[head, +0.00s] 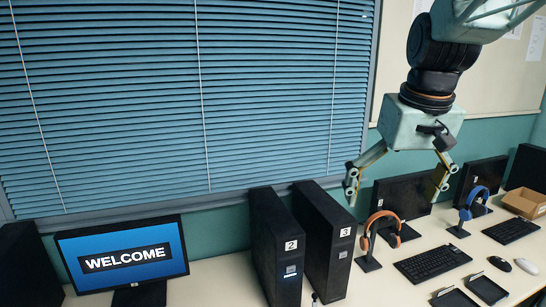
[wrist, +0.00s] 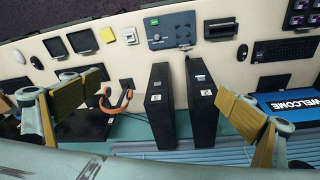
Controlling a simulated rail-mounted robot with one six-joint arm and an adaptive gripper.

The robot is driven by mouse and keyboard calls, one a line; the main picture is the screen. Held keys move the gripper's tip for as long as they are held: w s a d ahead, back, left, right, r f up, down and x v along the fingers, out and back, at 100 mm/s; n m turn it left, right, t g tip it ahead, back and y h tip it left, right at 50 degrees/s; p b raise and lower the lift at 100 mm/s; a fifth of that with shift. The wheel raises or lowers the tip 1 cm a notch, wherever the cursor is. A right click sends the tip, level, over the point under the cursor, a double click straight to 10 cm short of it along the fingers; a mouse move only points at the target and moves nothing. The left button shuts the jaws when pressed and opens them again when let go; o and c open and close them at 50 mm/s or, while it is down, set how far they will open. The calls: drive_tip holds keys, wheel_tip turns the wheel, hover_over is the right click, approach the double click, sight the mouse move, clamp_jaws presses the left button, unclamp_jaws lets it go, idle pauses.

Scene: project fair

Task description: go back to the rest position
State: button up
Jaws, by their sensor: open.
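My gripper (head: 396,182) hangs from the arm at the upper right of the head view, its two fingers spread wide and nothing between them. It is in the air above the desk, in front of the wall and blinds. In the wrist view my gripper (wrist: 160,92) shows a finger at each side, with the desk and two black computer towers seen between and beyond them. The tower marked 2 (head: 278,250) and the tower marked 3 (head: 326,240) stand upright on the desk, below and left of my gripper in the head view.
A monitor reading WELCOME (head: 124,257) stands at left. Orange headphones (head: 381,228) and blue headphones (head: 474,200) hang on stands at right, near keyboards (head: 432,263) and dark monitors. A cardboard box (head: 524,203) sits far right. A grey-blue panel (wrist: 170,31) lies on the desk.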

drive_tip(key=s+a+f+b, duration=0.1)
drive_tip(key=s+a+f, duration=0.1)
drive_tip(key=s, duration=1.3)
drive_tip(key=s+a+f+t+b, duration=0.1)
drive_tip(key=s+a+f+b, duration=0.1)
drive_tip(key=s, duration=1.2)
drive_tip(key=shift+s+a+f+b, duration=0.3)
drive_tip(key=shift+s+a+f, duration=0.1)
drive_tip(key=shift+a+f, duration=0.25)
drive_tip(key=shift+c, duration=0.4)
idle(1.3)
